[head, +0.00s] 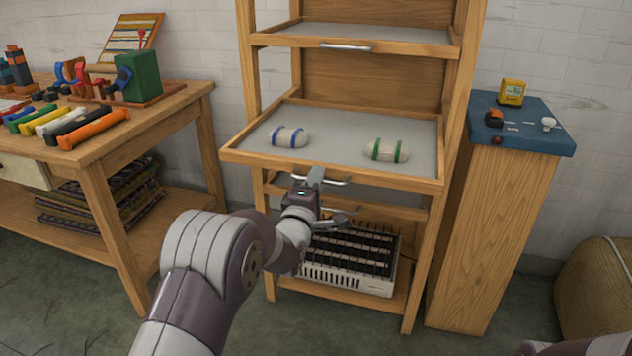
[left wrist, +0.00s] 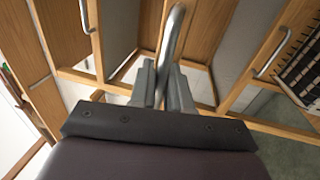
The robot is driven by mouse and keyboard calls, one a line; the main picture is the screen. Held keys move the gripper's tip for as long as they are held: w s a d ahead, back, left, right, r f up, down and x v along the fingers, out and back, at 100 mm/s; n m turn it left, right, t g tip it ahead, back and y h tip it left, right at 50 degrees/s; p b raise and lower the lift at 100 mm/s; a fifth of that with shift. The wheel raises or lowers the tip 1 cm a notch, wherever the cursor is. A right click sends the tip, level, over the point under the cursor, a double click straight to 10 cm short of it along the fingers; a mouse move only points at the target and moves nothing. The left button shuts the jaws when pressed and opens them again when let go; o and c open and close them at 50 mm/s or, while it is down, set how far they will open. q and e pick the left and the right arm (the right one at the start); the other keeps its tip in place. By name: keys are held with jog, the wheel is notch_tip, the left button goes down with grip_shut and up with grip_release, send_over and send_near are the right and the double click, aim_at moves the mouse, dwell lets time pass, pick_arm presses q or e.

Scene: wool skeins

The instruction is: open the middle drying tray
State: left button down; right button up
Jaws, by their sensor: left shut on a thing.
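The middle drying tray (head: 338,129) is a grey sheet in a wooden frame. It stands out forward of the rack's posts. A white skein with blue bands (head: 289,137) and one with green bands (head: 386,150) lie on it. My left gripper (head: 314,179) is at the metal handle on the tray's front rail and is shut on it. In the left wrist view the handle (left wrist: 173,30) runs in between the fingers of my left gripper (left wrist: 165,80). My right gripper is not in view; only a bit of my arm shows at the bottom right.
An upper tray (head: 372,34) and a lower tray (head: 385,209) sit in the rack. A slotted white heater (head: 350,274) stands below. A tool-covered workbench (head: 95,157) is left; a wooden cabinet with a blue top (head: 545,138) is right.

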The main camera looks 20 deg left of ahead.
pick_arm(q)
jog(key=c, duration=1.3)
grip_release()
jog(key=s, duration=0.4)
jog(key=s+f+p, duration=0.1)
jog(key=s, duration=0.3)
jog(key=s+f, duration=0.1)
jog(key=s, duration=0.3)
jog(key=shift+s+a+f+p, duration=0.2)
jog(key=shift+p, duration=0.2)
